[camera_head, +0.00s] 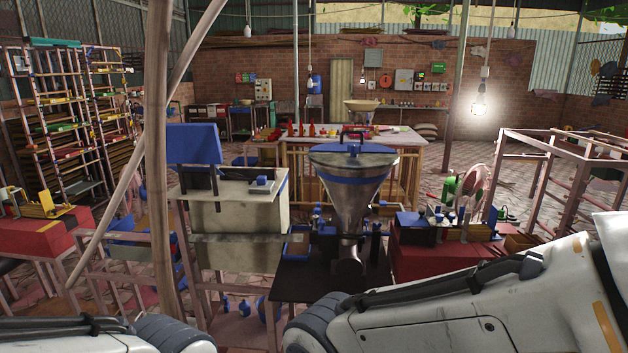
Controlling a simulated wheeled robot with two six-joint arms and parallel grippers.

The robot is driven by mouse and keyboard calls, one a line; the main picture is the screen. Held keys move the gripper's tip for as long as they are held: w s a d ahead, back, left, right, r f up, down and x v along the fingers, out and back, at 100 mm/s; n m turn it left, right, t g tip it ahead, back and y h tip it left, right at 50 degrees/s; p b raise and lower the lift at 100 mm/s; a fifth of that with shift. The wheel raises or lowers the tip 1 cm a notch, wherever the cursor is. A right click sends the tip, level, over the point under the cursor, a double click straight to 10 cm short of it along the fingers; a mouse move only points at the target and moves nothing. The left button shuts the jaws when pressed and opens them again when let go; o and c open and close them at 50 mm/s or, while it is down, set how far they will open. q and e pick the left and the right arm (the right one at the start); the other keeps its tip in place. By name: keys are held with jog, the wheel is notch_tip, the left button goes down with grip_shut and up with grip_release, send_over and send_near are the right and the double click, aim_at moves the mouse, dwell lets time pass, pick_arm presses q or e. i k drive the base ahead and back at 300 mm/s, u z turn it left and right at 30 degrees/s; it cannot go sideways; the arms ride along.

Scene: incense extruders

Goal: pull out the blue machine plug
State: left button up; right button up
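A machine with a large steel hopper (350,198) and blue bands round its top stands in the middle on a dark table (310,284). To its left is a pale cabinet (240,217) with a blue panel (193,144) above it and a small blue-topped box (262,184) on top. I cannot make out a plug or which machine is the blue one. My two white arms come in at the bottom left and bottom right, in front of the table. Neither gripper shows, so what they hold cannot be seen.
Another red-based machine (425,255) stands right of the hopper. A metal frame rack (570,170) is at right. Brick floor (515,185) shows between.

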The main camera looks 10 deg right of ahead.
aim_at(260, 179)
jog(key=u, duration=0.45)
jog(key=i, duration=2.2)
jog(key=z, duration=0.45)
